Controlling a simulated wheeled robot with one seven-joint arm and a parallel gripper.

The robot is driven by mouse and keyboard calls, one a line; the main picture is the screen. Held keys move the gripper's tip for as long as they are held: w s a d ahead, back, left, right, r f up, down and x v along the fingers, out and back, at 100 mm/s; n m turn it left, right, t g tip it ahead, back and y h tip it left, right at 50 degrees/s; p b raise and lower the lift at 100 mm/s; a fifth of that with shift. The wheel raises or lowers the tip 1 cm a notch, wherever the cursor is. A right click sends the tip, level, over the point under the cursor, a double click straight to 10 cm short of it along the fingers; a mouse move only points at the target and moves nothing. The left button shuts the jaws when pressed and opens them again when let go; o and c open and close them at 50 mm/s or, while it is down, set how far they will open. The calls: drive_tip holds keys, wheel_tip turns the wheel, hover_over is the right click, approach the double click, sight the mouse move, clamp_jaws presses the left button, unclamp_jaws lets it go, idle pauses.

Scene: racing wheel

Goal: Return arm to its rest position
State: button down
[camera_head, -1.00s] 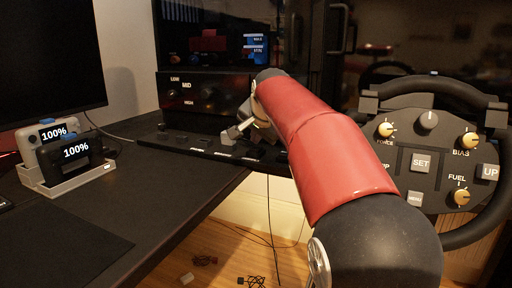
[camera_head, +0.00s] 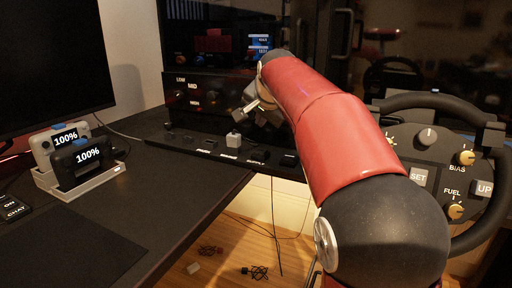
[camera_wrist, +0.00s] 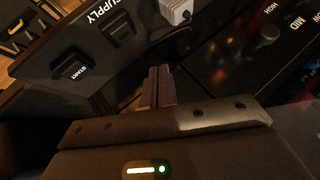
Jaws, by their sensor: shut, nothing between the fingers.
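My red and black arm reaches from the lower right of the head view towards the dark control panel at the back. My gripper (camera_head: 254,105) is at its far end, small in that view, in front of the panel with the LOW, MID and HIGH dial. In the wrist view my gripper (camera_wrist: 158,85) shows its two fingers together with nothing between them. They point at the gap between the switch strip (camera_wrist: 75,70) and the dial panel (camera_wrist: 290,50). A light grey block-like switch (camera_wrist: 177,10) is just beyond the fingertips, apart from them.
The racing wheel (camera_head: 440,165) with knobs and SET button stands right of my arm, partly hidden by it. A dock with two 100% devices (camera_head: 80,160) sits on the desk (camera_head: 150,185) at left. Thin cables and small items lie on the wooden floor.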

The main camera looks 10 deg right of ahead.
drive_tip(key=s+f+n+g, duration=0.1)
drive_tip(key=s+f+n, duration=0.2)
drive_tip(key=s, duration=0.9)
drive_tip(key=s+f+n+g, duration=0.1)
drive_tip(key=s+f+n, duration=0.2)
drive_tip(key=s+f, duration=0.7)
drive_tip(key=s+f+n+g, duration=0.1)
drive_tip(key=s+f+n, duration=0.2)
drive_tip(key=s+f, duration=0.4)
drive_tip(key=s, duration=0.7)
drive_tip(key=shift+s+f+g, duration=0.25)
drive_tip(key=shift+s+g, duration=0.05)
